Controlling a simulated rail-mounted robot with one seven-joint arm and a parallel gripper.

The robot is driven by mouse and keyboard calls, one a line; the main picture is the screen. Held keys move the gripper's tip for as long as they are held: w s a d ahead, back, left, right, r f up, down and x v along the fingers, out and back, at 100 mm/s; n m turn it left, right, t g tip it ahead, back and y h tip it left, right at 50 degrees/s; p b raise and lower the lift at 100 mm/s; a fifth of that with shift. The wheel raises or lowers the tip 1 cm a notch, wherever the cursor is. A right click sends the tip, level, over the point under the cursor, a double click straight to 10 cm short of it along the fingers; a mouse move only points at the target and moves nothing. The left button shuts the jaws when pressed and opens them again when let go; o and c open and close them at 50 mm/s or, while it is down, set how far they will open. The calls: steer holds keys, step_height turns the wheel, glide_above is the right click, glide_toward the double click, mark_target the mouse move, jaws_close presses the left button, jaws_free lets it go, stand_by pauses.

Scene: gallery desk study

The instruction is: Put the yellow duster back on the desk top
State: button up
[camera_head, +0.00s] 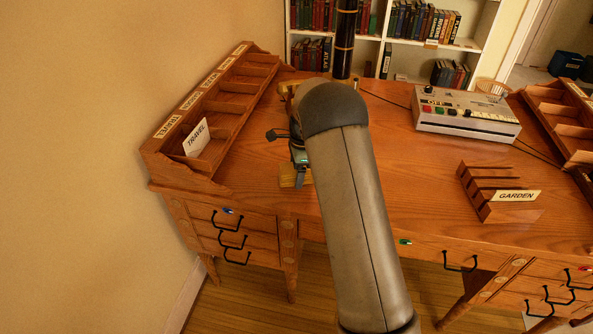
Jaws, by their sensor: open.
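My arm reaches over the desk (385,130) and covers its middle. My gripper (302,174) shows only in part at the left side of the arm, low over the left part of the desk top; its fingers are mostly hidden, and it is open. A small yellowish piece (289,180) shows just below and left of the gripper, near the desk's front edge. I cannot tell whether it is the yellow duster or something else. No other yellow cloth is plain to see.
A wooden rack (225,95) with a TRAVEL card (197,137) stands at left. A grey button machine (465,115) stands at the back right. A slotted holder (490,190) with a GARDEN card (516,196) is at right. A black post (345,40) rises behind my arm.

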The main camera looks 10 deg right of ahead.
step_height(320, 180, up, 12)
steer(key=d, duration=0.1)
steer(key=shift+d, duration=0.25)
stand_by(0.5)
steer(key=s+r+n+b, duration=0.3)
steer(key=s+n, duration=0.5)
steer(key=s, duration=0.9)
steer(key=s+f+n, duration=0.3)
steer(key=s+n, duration=0.2)
steer(key=s, duration=0.6)
steer(key=s+a+f+n+h+b, duration=0.1)
steer(key=s+f+n, duration=0.2)
steer(key=s, duration=0.8)
steer(key=shift+a+n, duration=0.2)
steer(key=shift+n, duration=1)
